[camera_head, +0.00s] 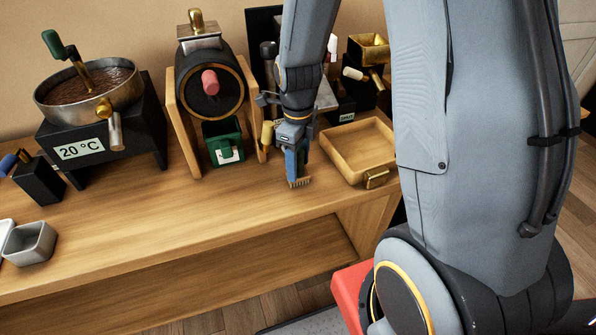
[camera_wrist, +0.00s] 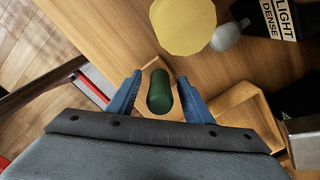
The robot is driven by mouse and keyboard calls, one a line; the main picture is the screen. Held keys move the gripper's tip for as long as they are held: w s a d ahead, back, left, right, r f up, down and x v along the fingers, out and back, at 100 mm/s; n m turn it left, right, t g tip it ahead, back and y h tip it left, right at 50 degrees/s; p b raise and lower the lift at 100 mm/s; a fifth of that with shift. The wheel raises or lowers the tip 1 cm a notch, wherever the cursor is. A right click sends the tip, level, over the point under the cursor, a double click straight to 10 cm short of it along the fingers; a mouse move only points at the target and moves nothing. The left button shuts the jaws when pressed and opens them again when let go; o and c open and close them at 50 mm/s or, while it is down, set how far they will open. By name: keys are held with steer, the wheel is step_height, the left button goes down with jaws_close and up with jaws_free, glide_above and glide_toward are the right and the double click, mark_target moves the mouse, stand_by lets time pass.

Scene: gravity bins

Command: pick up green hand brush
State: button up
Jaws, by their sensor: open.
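The green hand brush (camera_wrist: 160,92) shows in the wrist view as a dark green handle on a pale wooden block. The handle lies between the two blue fingers of my gripper (camera_wrist: 160,76), with a gap visible on each side. My gripper is open. In the head view my gripper (camera_head: 296,166) points down over the bench. The bristled end of the hand brush (camera_head: 300,183) shows just below the fingers, near the bench's front edge. The green handle is hidden behind the fingers there.
A wooden tray (camera_head: 335,163) with a brass latch stands close to the right of my gripper. A drum machine (camera_head: 171,110) with a green box (camera_head: 222,143) stands to the left. A yellow round thing (camera_wrist: 184,22) is near the brush in the wrist view.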

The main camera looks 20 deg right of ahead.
steer(key=shift+f, duration=0.1)
jaws_close()
stand_by(0.4)
steer(key=shift+r+b, duration=0.95)
steer(key=shift+r, duration=4.1)
steer(key=c, duration=0.8)
jaws_free()
jaws_close()
